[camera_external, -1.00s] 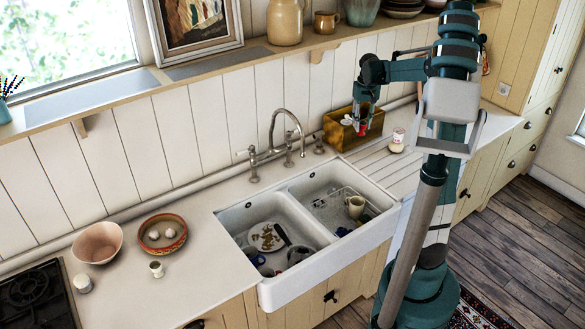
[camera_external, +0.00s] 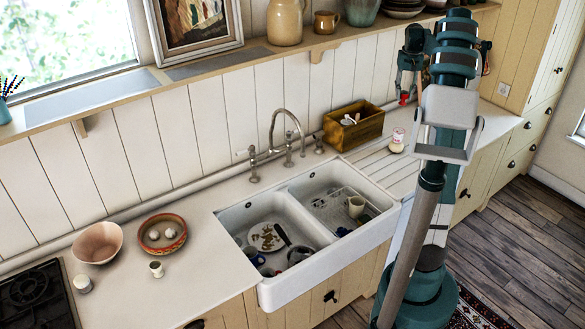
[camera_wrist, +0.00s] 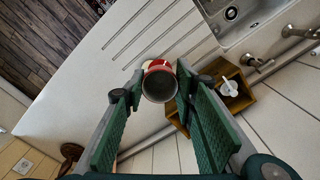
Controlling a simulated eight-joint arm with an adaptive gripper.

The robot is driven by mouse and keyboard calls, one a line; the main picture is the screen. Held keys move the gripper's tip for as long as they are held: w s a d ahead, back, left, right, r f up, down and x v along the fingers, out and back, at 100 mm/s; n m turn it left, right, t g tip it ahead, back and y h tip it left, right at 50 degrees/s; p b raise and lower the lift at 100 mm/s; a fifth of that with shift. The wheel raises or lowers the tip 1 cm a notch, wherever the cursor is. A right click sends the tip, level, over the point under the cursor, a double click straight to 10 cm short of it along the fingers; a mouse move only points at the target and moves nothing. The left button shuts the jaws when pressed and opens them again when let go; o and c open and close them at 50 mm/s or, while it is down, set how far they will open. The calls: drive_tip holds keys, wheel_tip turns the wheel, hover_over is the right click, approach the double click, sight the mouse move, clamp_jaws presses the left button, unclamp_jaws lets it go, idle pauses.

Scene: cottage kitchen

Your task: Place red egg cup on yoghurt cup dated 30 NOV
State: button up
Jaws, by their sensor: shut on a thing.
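My gripper (camera_external: 404,91) is shut on the red egg cup (camera_external: 404,99) and holds it in the air, above and slightly right of a small pale cup with reddish marks (camera_external: 398,136) on the ribbed drainboard. This looks like a yoghurt cup, but its date is too small to read. In the wrist view the egg cup (camera_wrist: 158,66) sits between the fingers (camera_wrist: 158,92), its grey round opening facing the camera. It hides most of what lies behind it. A small white pot (camera_external: 83,284) stands by the stove; I cannot read any label on it.
A wooden box (camera_external: 366,126) with pale items stands against the wall, left of the pale cup. The double sink (camera_external: 330,226) holds dishes. A patterned bowl (camera_external: 162,248), a pinkish bowl (camera_external: 97,242) and a small white jug (camera_external: 156,269) stand on the left counter. A shelf (camera_external: 300,51) runs above.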

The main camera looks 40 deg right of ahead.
drive_tip(key=p, duration=0.5)
hover_over(399, 131)
wheel_tip(399, 131, down, 13)
drive_tip(key=shift+d+r+m, duration=0.1)
drive_tip(key=shift+d+m, duration=0.1)
drive_tip(key=shift+m, duration=0.2)
wheel_tip(399, 131, down, 6)
drive_tip(key=shift+f, duration=0.2)
drive_tip(key=shift+f+p, duration=0.3)
drive_tip(key=shift+f, duration=1.5)
drive_tip(key=shift+f, duration=0.1)
drive_tip(key=o, duration=0.9)
